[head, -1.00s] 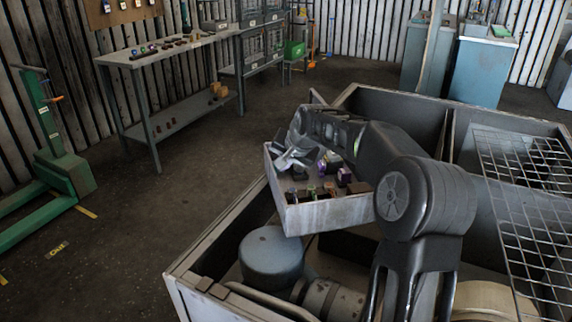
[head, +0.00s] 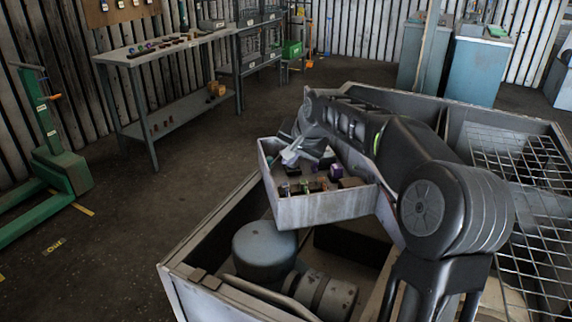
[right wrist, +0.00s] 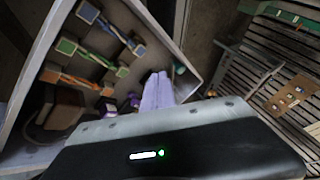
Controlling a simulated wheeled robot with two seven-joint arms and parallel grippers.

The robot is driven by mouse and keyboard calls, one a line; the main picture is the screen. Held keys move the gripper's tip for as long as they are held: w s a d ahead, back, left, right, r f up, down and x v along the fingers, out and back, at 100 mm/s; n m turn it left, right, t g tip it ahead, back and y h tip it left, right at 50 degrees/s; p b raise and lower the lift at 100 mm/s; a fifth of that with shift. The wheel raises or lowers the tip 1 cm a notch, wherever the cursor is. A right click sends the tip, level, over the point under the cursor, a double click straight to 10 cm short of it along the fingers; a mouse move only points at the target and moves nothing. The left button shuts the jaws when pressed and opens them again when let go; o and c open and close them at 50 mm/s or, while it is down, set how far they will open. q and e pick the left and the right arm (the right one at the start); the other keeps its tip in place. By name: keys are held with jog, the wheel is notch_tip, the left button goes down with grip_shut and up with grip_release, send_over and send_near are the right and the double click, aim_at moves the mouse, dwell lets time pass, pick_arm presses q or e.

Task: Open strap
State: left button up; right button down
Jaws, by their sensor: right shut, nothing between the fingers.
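My right gripper (head: 291,153) is over the far left part of a pale open tray (head: 330,212). Its two pale fingers (right wrist: 157,91) are together with nothing between them, at the tray's edge in the right wrist view. Whether they touch the tray or its contents I cannot tell. I cannot make out which piece, if any, is a strap. My left gripper is not in view.
The tray sits over a large grey open housing (head: 185,277) holding a blue-grey round-topped cylinder (head: 264,249) and a lying cylinder (head: 325,297). A wire grid (head: 530,190) covers its right side. A workbench (head: 165,52) and green lift (head: 62,165) stand left.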

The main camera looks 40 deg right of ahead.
jog(key=v, duration=0.5)
jog(key=shift+a+f, duration=0.1)
dwell(0.3)
